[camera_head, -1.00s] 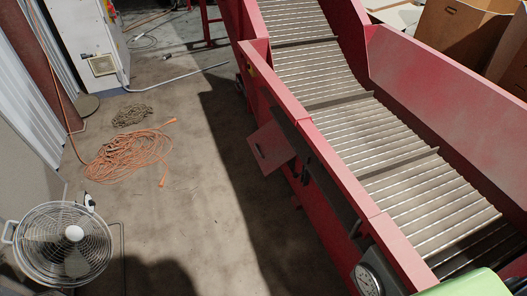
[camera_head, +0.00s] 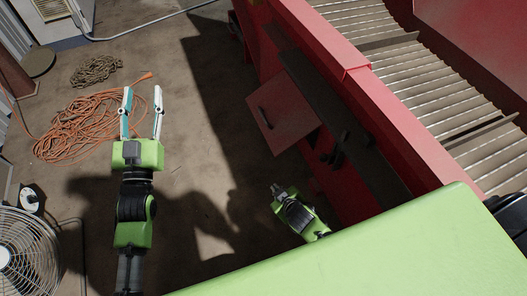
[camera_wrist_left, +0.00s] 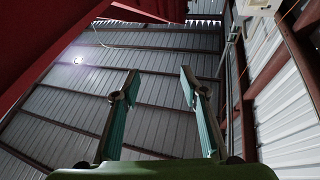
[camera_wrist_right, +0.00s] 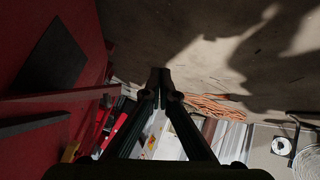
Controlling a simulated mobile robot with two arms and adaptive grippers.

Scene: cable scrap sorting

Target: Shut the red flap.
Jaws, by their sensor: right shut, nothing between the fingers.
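The red flap (camera_head: 283,112) stands open, sticking out from the side of the red conveyor, with a dark handle on its face. My right gripper (camera_head: 276,188) is shut and empty, below the flap in the head view and apart from it. In the right wrist view its fingertips (camera_wrist_right: 160,76) are together. A thin red edge at left there may be the flap; I cannot tell. My left gripper (camera_head: 143,92) is open and empty, left of the flap, above the floor. The left wrist view shows its spread fingers (camera_wrist_left: 158,83) against the wall and ceiling.
The red conveyor (camera_head: 355,105) with its slatted belt (camera_head: 440,85) fills the right side. An orange cable coil (camera_head: 75,130) and a brown coil (camera_head: 96,70) lie on the floor at left. A fan (camera_head: 25,255) stands at lower left. Floor between left gripper and flap is clear.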

